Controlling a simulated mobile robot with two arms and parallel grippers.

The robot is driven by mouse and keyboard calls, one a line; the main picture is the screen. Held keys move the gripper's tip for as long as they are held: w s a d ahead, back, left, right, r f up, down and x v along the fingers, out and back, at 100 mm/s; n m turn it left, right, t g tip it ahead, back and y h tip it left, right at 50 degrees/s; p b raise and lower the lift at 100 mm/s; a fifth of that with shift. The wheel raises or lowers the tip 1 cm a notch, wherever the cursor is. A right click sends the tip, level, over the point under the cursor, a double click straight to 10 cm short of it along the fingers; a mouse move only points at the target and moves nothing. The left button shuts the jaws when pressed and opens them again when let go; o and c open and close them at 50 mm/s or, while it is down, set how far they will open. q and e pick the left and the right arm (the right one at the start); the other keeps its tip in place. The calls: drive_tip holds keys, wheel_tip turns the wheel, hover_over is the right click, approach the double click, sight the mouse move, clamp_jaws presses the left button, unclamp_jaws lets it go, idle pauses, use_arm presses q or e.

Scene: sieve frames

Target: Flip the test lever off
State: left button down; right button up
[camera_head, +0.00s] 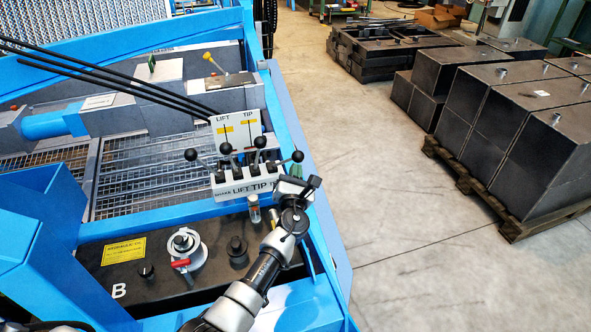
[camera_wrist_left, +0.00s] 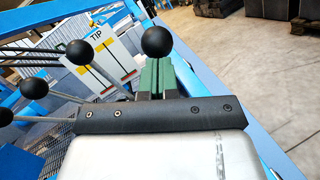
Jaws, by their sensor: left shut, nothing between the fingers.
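A white lever block (camera_head: 232,187) on the blue machine reads LIFT and TIP on its front. Its right end label is partly hidden by my left gripper. Several levers with black ball knobs rise from it. The rightmost lever's knob (camera_head: 297,156) leans right, apart from the others; no TEST label is readable. My left gripper (camera_head: 296,173) is just in front of this rightmost lever. In the left wrist view its green fingers (camera_wrist_left: 156,72) are shut and empty, with a black knob (camera_wrist_left: 156,41) just beyond their tips. I cannot tell whether they touch it. My right gripper is out of view.
A LIFT/TIP gauge plate (camera_head: 236,132) stands behind the levers. A black panel (camera_head: 125,285) with a red-handled valve (camera_head: 182,262) lies below left. A blue rail (camera_head: 300,130) runs along the right. Dark metal boxes (camera_head: 500,120) stand on a pallet beyond open concrete floor.

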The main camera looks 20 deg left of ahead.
use_arm(q)
drive_tip(key=p, duration=0.1)
drive_tip(key=r+p, duration=0.2)
drive_tip(key=shift+w+a+r+g+p, duration=0.1)
drive_tip(key=shift+w+a+g+p, duration=0.2)
drive_tip(key=shift+w+g, duration=0.1)
drive_tip(key=w+a+r+g+p, duration=0.1)
drive_tip(key=p, duration=0.2)
drive_tip(key=w+a+r+n+g+p, duration=0.1)
drive_tip(key=w+r+p, duration=0.1)
drive_tip(key=p, duration=0.2)
drive_tip(key=shift+r+h, duration=0.1)
drive_tip(key=shift+h, duration=0.2)
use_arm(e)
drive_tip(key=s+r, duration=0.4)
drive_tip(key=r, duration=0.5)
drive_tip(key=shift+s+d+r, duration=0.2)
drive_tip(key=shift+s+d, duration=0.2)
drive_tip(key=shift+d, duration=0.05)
use_arm(q)
drive_tip(key=shift+a, duration=0.1)
